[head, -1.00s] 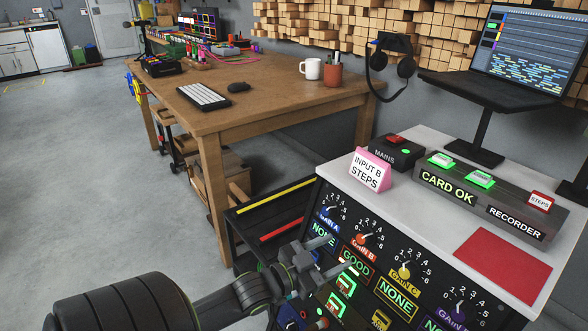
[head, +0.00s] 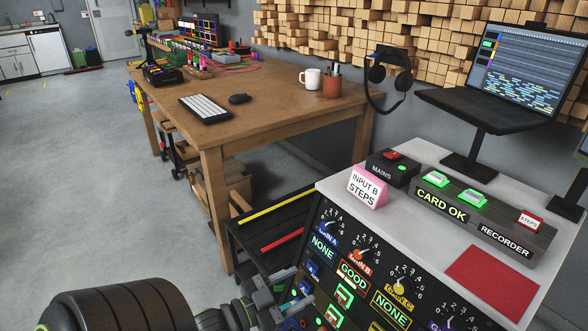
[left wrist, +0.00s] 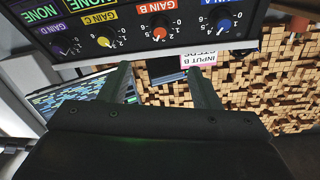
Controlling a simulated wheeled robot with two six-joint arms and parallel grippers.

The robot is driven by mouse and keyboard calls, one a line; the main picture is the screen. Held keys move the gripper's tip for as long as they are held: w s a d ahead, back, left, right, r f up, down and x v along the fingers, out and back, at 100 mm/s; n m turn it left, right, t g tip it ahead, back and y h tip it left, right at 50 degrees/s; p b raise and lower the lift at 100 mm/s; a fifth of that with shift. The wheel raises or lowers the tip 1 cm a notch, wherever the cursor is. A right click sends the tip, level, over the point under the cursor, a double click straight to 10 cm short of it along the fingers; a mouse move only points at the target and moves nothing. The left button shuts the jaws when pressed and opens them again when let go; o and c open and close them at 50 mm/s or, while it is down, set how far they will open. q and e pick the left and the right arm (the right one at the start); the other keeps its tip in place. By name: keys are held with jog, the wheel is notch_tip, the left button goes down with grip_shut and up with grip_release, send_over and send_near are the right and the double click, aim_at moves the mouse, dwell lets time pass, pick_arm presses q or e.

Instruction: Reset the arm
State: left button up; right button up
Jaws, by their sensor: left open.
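My left gripper (head: 290,290) is at the lower middle of the head view, in front of the lower left part of the control panel. It is open, and no object shows between its fingers in the left wrist view (left wrist: 160,78). The panel carries a blue gain A knob (head: 326,225), a red gain B knob (head: 362,254) and a yellow gain C knob (head: 399,287). The same knobs show upside down in the wrist view, beyond the fingertips. Gain B reads GOOD; gain A and gain C read NONE. My right gripper is not in view.
The white console top (head: 420,236) holds a pink INPUT B STEPS sign (head: 367,187), a MAINS box (head: 393,168), a RECORDER box (head: 485,217) and a red mat (head: 492,283). A wooden table (head: 275,110) stands behind left. The floor at left is clear.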

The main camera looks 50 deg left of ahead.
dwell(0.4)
